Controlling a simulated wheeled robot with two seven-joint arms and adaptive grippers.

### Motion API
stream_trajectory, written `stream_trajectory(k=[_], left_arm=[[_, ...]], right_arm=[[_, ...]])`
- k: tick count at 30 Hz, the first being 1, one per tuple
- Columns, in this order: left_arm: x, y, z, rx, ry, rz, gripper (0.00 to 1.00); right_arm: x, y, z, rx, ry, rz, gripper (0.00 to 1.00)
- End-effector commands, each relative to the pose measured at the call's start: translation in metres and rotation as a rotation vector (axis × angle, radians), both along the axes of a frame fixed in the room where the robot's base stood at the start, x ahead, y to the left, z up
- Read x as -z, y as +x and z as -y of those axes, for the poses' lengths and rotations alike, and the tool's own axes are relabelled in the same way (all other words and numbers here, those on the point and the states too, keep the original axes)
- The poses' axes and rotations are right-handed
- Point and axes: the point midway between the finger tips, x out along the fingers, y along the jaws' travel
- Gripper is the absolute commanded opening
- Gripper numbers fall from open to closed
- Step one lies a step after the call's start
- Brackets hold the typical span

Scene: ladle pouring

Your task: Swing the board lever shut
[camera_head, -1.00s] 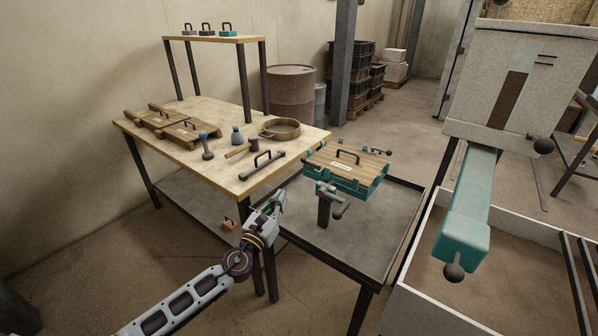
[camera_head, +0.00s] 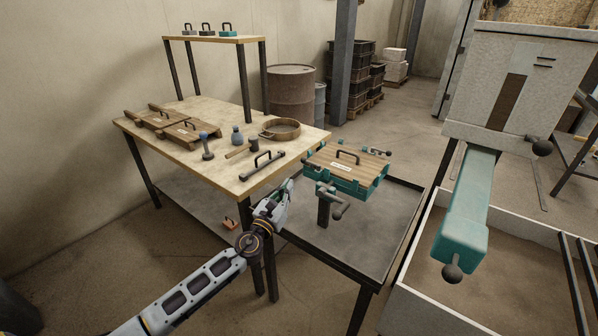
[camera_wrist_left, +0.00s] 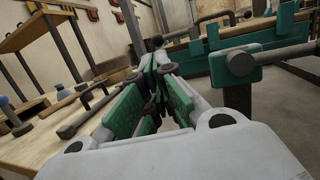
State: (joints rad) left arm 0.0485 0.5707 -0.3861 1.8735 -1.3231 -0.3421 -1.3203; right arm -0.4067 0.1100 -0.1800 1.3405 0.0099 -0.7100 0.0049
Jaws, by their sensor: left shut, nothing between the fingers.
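Contact is unclear.
The wooden table (camera_head: 230,172) lies left of the gripper, with a black-handled bar (camera_head: 262,165) near its edge. The clamp post (camera_wrist_left: 238,75) stands close on the right in the wrist view. A grey tray table (camera_head: 375,245) lies below the box.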

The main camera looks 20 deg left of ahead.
Motion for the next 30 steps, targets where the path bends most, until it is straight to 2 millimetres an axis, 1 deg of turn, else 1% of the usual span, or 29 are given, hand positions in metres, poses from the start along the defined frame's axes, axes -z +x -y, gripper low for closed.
stream_trajectory(k=[5, 14, 30], left_arm=[[-0.003, 0.014, 0.002, 0.0, -0.001, 0.0, 0.0], [-0.007, 0.037, 0.005, -0.001, -0.002, 0.0, 0.0], [-0.015, 0.078, 0.012, -0.001, 0.0, 0.001, 0.0]], right_arm=[[-0.001, 0.006, 0.001, 0.0, -0.001, 0.011, 0.4], [0.005, -0.002, 0.006, -0.001, -0.006, 0.006, 0.4], [0.008, -0.006, 0.009, -0.001, -0.011, 0.0, 0.4]])
